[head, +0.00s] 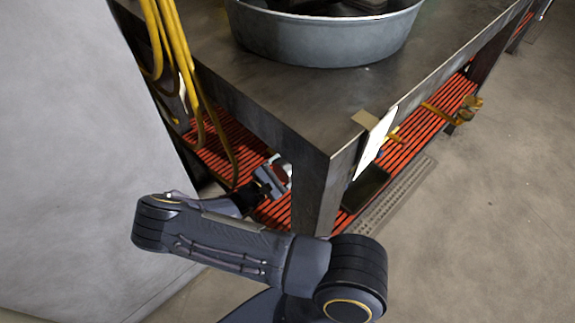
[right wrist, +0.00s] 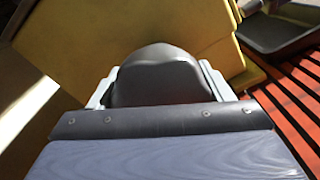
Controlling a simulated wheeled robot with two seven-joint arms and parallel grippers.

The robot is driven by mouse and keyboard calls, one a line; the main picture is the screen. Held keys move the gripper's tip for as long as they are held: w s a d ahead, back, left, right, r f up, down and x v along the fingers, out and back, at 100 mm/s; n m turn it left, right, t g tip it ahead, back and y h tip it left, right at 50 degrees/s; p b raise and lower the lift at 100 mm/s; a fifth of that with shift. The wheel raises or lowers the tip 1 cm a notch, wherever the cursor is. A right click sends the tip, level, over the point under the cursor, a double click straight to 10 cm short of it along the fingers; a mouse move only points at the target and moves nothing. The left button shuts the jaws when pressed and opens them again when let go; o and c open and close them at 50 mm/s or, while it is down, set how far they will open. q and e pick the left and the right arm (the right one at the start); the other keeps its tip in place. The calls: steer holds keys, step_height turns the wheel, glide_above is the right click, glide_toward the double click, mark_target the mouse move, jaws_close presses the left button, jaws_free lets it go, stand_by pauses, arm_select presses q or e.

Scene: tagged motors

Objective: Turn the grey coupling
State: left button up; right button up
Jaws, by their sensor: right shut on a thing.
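My right gripper (head: 276,176) reaches under the metal table, above the red slatted shelf. It also shows in the right wrist view (right wrist: 158,72), with light grey fingers on both sides of a dark grey rounded piece. That piece appears to be the grey coupling (right wrist: 157,80), and the gripper is shut on it. A large yellow body (right wrist: 200,30), perhaps a motor housing, stands right behind it. In the head view the coupling cannot be made out past the gripper and the table corner. My left gripper is not in view.
The metal table (head: 290,95) carries a round metal tub (head: 325,40). Its front leg (head: 313,195) stands close beside my right forearm. Yellow cables (head: 180,50) hang at the left. A dark tray (head: 366,186) lies on the red shelf (head: 412,130). Open floor (head: 480,220) lies at the right.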

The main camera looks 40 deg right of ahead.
steer(key=n, duration=0.5)
steer(key=shift+p, duration=0.4)
steer(key=shift+n, duration=0.3)
steer(key=o, duration=1)
steer(key=shift+c, duration=0.2)
steer(key=shift+a, duration=0.1)
steer(key=a, duration=0.7)
steer(key=shift+s+a+p, duration=0.3)
steer(key=shift+s+p, duration=0.05)
steer(key=shift+p, duration=0.05)
